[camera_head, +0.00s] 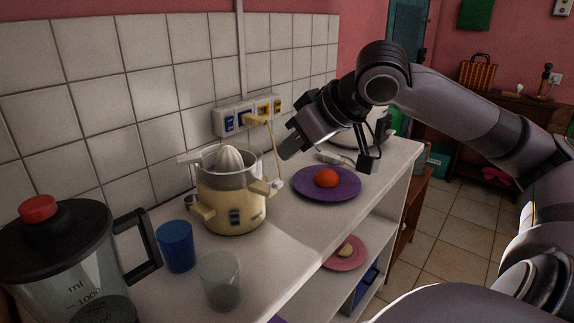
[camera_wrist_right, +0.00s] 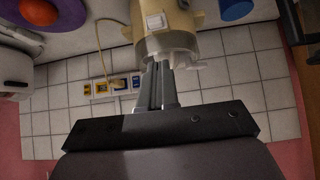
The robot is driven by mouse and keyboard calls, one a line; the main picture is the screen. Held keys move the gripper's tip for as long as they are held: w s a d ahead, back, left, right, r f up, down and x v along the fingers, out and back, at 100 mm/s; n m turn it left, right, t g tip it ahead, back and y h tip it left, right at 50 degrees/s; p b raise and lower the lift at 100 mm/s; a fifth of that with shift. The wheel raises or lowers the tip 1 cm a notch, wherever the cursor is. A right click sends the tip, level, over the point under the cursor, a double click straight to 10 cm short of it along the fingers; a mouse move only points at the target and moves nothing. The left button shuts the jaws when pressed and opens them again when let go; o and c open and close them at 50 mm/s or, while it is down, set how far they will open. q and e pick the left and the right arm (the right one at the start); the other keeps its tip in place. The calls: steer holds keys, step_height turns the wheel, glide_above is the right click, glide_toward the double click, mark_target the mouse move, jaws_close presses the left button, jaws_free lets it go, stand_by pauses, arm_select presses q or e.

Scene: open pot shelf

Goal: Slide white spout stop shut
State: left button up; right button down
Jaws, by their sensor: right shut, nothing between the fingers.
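The cream juicer (camera_head: 232,205), with a clear bowl and a pale ribbed cone (camera_head: 230,160), stands upright on the white counter. A pale piece (camera_head: 276,186) juts from its right side; at this size I cannot tell whether the spout stop is open or shut. In the right wrist view the juicer (camera_wrist_right: 180,20) appears upside down, with a white square part (camera_wrist_right: 155,22) on its side. My right gripper (camera_head: 288,150) is shut and empty, just right of the bowl and above the counter. Its fingers (camera_wrist_right: 158,72) overlap the bowl's edge in the wrist view; contact is unclear. My left gripper is out of view.
A purple plate (camera_head: 300,190) with an orange-red fruit (camera_head: 327,178) lies right of the juicer. A blue cup (camera_head: 176,246), a grey cup (camera_head: 220,280) and a large jug (camera_head: 75,265) stand at left. A socket strip (camera_head: 226,121) with a yellow cord is on the tiled wall.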

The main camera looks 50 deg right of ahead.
mark_target(274, 193)
steer(key=f, duration=0.2)
steer(key=w+f+b, duration=0.1)
steer(key=f, duration=0.2)
steer(key=shift+b, duration=0.3)
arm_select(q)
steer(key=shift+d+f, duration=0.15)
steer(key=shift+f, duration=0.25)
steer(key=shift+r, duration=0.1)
arm_select(e)
steer(key=shift+f, duration=0.15)
arm_select(q)
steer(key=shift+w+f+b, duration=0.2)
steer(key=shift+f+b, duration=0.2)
steer(key=shift+b, duration=0.3)
arm_select(e)
step_height(274, 193, down, 2)
steer(key=shift+f, duration=0.15)
